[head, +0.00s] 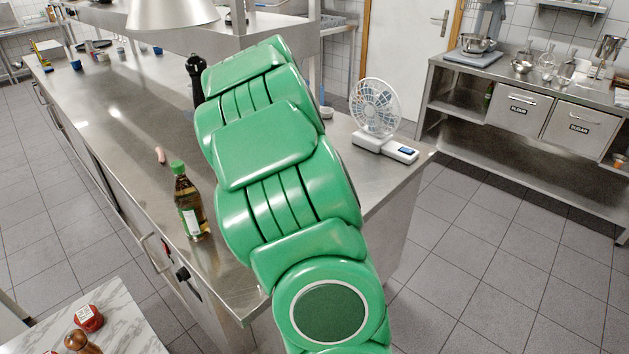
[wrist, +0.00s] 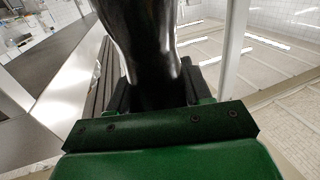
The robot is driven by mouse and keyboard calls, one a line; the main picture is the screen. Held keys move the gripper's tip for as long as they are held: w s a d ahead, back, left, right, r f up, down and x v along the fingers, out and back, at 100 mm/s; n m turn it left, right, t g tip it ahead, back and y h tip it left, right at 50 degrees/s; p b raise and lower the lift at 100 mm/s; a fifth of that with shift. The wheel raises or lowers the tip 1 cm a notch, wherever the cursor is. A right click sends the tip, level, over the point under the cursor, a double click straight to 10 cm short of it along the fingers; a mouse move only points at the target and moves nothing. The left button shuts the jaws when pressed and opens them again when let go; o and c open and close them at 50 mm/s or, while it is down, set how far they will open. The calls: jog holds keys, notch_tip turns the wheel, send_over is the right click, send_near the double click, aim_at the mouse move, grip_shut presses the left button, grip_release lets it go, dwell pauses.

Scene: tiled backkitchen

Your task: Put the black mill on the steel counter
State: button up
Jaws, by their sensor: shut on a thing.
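The black mill (head: 195,76) shows in the head view just left of my green arm, over the far part of the long steel counter (head: 118,130). Its lower part is partly hidden by the arm. In the wrist view the dark, glossy mill (wrist: 142,40) rises between the fingers of my gripper (wrist: 155,95), which is shut on it. The gripper itself is hidden behind the arm in the head view. I cannot tell whether the mill's base touches the counter.
An oil bottle (head: 189,203) stands near the counter's front edge, with a small pinkish item (head: 160,155) behind it. A white fan (head: 376,108) and a scale (head: 400,150) stand at the right end. A lamp shade (head: 170,14) hangs above. Bare steel lies left of the arm.

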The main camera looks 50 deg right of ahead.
jog(key=s+d+f+n+y, duration=0.1)
jog(key=s+d+f+y, duration=0.1)
jog(key=s+d+f, duration=0.55)
notch_tip(320, 180, down, 11)
jog(key=s+a, duration=0.1)
jog(key=s, duration=0.2)
jog(key=shift+a+g, duration=0.3)
jog(key=shift+a, duration=0.1)
jog(key=o, duration=1.3)
jog(key=shift+c, duration=0.2)
jog(key=shift+w, duration=0.1)
jog(key=v, duration=1.2)
jog(key=shift+a+r, duration=0.1)
